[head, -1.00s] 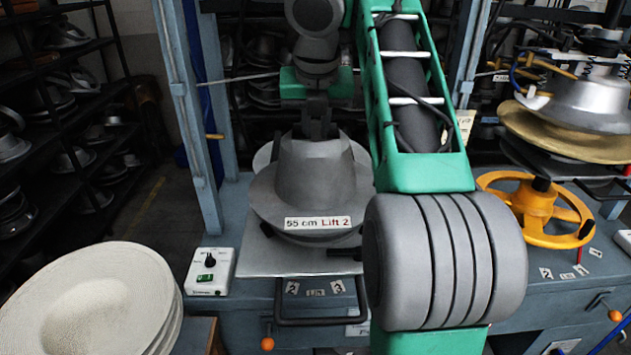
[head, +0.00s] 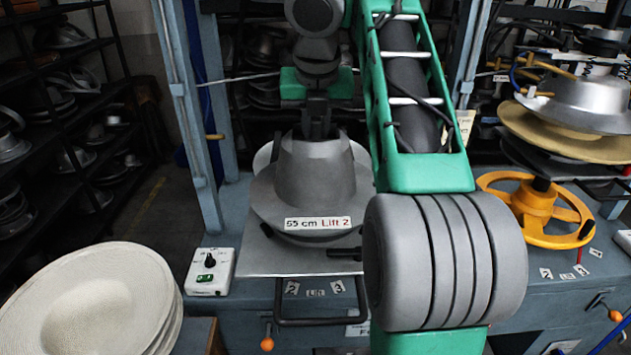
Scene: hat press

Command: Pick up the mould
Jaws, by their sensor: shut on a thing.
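The mould (head: 308,185) is a grey metal hat form with a wide brim and a label reading "55 cm Lift 2" at its front. It stands upright in the middle of the head view, over a flat metal plate (head: 262,262) on the press. My gripper (head: 316,132) points down at the top of the mould and is shut on it. The fingertips are partly hidden at the mould's top. My arm covers the mould's right side.
A stack of pale hat bodies (head: 95,300) is at the lower left. A white control box (head: 210,271) sits left of the plate. An orange handwheel (head: 535,208) and another press with a metal mould (head: 580,103) are on the right. Dark shelves (head: 60,120) hold several moulds at the left.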

